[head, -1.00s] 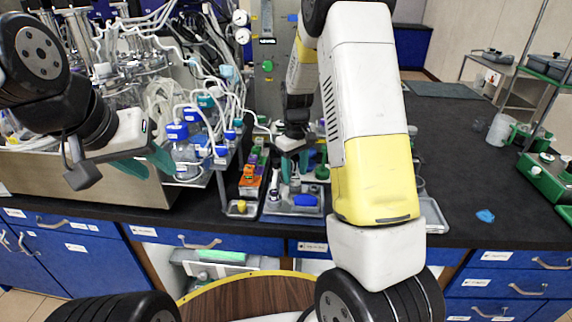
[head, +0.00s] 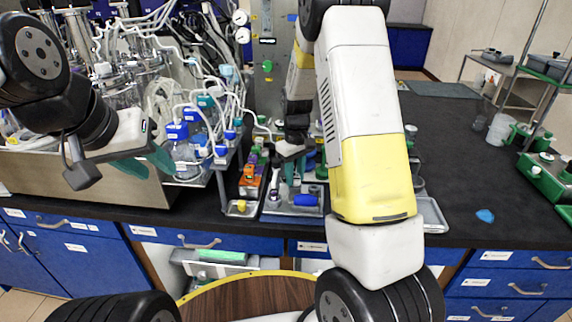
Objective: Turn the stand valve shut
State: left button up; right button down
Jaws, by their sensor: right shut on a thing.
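My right gripper (head: 289,168) reaches down from behind my white and yellow arm to a small tray stand (head: 290,211) near the bench's front edge. Its teal fingers are around the stand valve, which the gripper and its fingers mostly hide. The valve's handle position cannot be read. My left gripper (head: 147,164) hangs at the left in front of the bioreactor bench, its teal fingers apart and empty.
A blue-capped item (head: 306,200) lies on the tray stand. An orange and green rack (head: 250,181) stands left of it, and blue-capped bottles (head: 178,133) stand further left.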

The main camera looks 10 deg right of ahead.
jog(key=shift+m, duration=0.4)
jog(key=m, duration=0.3)
jog(key=shift+m, duration=0.4)
jog(key=m, duration=0.4)
jog(key=shift+d+m, duration=0.1)
jog(key=shift+m, duration=0.2)
jog(key=m, duration=0.4)
jog(key=shift+m, duration=2.2)
jog(key=shift+r, duration=0.1)
jog(key=c, duration=1.1)
grip_release()
